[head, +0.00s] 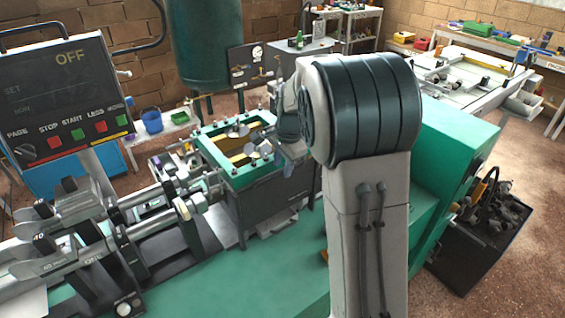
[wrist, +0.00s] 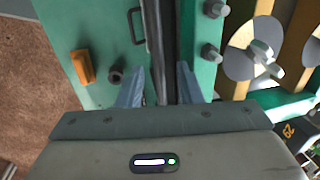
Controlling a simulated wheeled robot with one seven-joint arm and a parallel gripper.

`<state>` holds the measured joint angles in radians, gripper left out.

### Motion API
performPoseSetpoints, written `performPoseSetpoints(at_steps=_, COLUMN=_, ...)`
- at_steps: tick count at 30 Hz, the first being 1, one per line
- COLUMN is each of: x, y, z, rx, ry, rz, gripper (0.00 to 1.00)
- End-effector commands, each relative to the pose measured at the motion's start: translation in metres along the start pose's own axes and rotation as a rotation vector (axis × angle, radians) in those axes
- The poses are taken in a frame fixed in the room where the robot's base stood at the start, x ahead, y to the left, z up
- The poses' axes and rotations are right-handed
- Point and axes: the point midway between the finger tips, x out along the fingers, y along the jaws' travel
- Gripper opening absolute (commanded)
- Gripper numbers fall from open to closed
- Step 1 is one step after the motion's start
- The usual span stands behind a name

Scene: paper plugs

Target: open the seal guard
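No part is plainly marked as the seal guard, so I cannot tell for sure which piece it is. A green bolted frame (head: 212,163) with yellowish bars and round metal discs inside sits on a dark box in the head view. The frame's edge also shows at the right in the wrist view (wrist: 208,70). My gripper (wrist: 160,78) is beside this frame, its two blue-grey fingers apart. A dark vertical gap or strip lies between and beyond them; I cannot tell whether they touch it. In the head view my arm partly hides the gripper.
A thin black handle (wrist: 136,25), an orange block (wrist: 82,66) and a dark bolt (wrist: 116,74) are on the green surface left of my fingers. A control panel (head: 65,95) reading OFF and metal rollers (head: 125,225) stand left. Green machine housing (head: 455,150) is at right.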

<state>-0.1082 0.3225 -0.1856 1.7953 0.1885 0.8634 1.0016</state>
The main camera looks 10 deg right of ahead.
Motion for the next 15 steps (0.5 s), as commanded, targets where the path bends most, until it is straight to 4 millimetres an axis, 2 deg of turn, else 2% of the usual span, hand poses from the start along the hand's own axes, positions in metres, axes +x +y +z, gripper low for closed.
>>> performPoseSetpoints(at_steps=8, x=0.0015, y=0.0001, z=0.0000, rx=0.000, ry=0.000, rz=0.000, gripper=0.33)
performPoseSetpoints(at_steps=11, x=0.0014, y=0.0001, z=0.0000, rx=0.000, ry=0.000, rz=0.000, gripper=0.05)
performPoseSetpoints(at_steps=12, x=0.0013, y=0.0001, z=0.0000, rx=0.000, ry=0.000, rz=0.000, gripper=0.00)
performPoseSetpoints(at_steps=15, x=0.0013, y=0.0001, z=0.0001, rx=0.000, ry=0.000, rz=0.000, gripper=0.00)
